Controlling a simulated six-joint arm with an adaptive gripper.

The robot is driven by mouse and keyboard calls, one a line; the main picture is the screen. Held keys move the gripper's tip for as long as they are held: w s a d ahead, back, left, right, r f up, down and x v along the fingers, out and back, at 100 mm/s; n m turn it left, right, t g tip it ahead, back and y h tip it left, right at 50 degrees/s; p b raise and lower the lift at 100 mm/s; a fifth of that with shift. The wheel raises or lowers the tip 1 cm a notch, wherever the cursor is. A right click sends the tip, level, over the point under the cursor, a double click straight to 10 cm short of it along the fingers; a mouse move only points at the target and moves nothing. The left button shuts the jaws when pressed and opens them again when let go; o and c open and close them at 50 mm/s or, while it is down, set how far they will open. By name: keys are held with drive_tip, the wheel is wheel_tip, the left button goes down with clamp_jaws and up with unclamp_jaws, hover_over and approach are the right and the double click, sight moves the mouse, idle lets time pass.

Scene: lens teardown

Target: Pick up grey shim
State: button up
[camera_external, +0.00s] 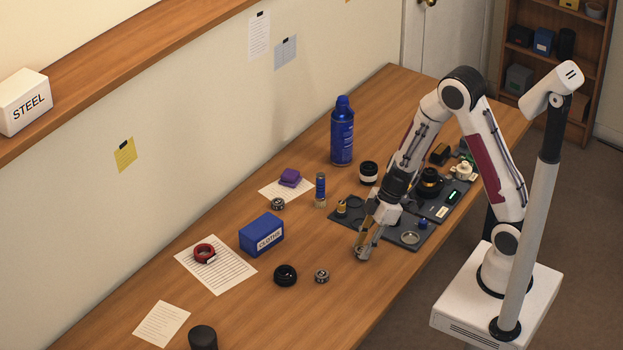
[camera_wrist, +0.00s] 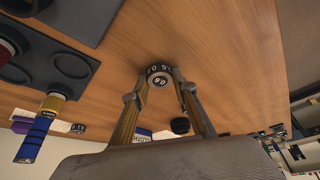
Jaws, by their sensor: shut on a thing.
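The grey shim (camera_wrist: 160,84), a small round disc with a dark numbered rim and a number on its face, is between my fingertips in the wrist view. My gripper (camera_wrist: 160,77) is shut on it, one finger at each side. In the outside view my gripper (camera_external: 363,250) is low over the table, just in front of the dark tray. The shim is small and partly hidden by the fingers there, and I cannot tell whether it touches the table. Two similar small discs stand apart on the table, one near the front (camera_external: 321,276) and one farther back (camera_external: 277,204).
The dark tray (camera_external: 410,247) with lens parts is close to my gripper. A black ring (camera_external: 285,275), a blue cloths box (camera_external: 262,235), a blue tube (camera_external: 320,187) and a blue spray can (camera_external: 342,135) stand around.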

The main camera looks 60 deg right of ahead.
wheel_tip(320, 180, up, 10)
drive_tip(key=shift+f, duration=0.15)
idle(0.7)
drive_tip(key=shift+a, duration=0.1)
idle(0.5)
drive_tip(key=shift+a+f, duration=0.6)
drive_tip(key=w+a+r, duration=0.2)
drive_tip(key=w, duration=0.5)
drive_tip(key=w+a+r+m, duration=0.1)
drive_tip(key=w+a+r, duration=0.2)
drive_tip(key=w, duration=0.5)
drive_tip(key=w+a+r, duration=0.2)
drive_tip(key=w+r, duration=0.1)
drive_tip(key=w, duration=0.5)
drive_tip(key=shift+a+r+m+h, duration=0.25)
drive_tip(key=shift+a+m+h, duration=0.05)
drive_tip(key=shift+a+m, duration=0.1)
